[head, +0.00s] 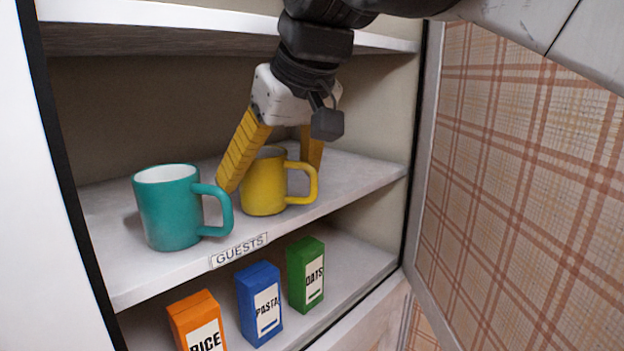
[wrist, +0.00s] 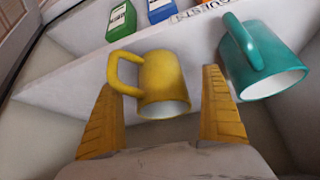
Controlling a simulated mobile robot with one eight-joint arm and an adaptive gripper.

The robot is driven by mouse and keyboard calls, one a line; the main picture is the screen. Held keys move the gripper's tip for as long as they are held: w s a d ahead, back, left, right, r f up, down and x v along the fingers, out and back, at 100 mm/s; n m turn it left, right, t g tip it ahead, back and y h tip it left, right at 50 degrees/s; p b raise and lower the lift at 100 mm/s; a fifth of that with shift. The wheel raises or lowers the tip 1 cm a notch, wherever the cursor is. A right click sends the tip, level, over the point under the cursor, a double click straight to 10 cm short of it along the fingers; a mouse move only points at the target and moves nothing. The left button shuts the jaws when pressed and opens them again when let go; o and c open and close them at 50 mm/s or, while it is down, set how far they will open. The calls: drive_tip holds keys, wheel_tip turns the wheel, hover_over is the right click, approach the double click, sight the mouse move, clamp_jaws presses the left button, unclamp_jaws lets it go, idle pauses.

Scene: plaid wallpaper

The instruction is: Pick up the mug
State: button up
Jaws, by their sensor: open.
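A yellow mug (head: 263,184) stands upright on the shelf labelled GUESTS, with its handle to the right in the head view. A teal mug (head: 168,210) stands to its left on the same shelf, also with its handle to the right. My gripper (head: 268,178) is open, its yellow fingers reaching down on either side of the yellow mug. In the wrist view the yellow mug (wrist: 163,80) sits between the open fingertips, its handle beside the left finger. The teal mug (wrist: 262,62) is just beyond the right finger. I cannot tell whether either finger touches a mug.
The lower shelf holds an orange RICE box (head: 197,322), a blue PASTA box (head: 260,303) and a green OATS box (head: 305,273). A GUESTS label (head: 239,251) is on the upper shelf's front edge. The cabinet's side wall is right of the yellow mug, with some bare shelf between.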

drive_tip(key=shift+x, duration=0.8)
drive_tip(key=shift+r, duration=0.1)
drive_tip(key=c, duration=1.6)
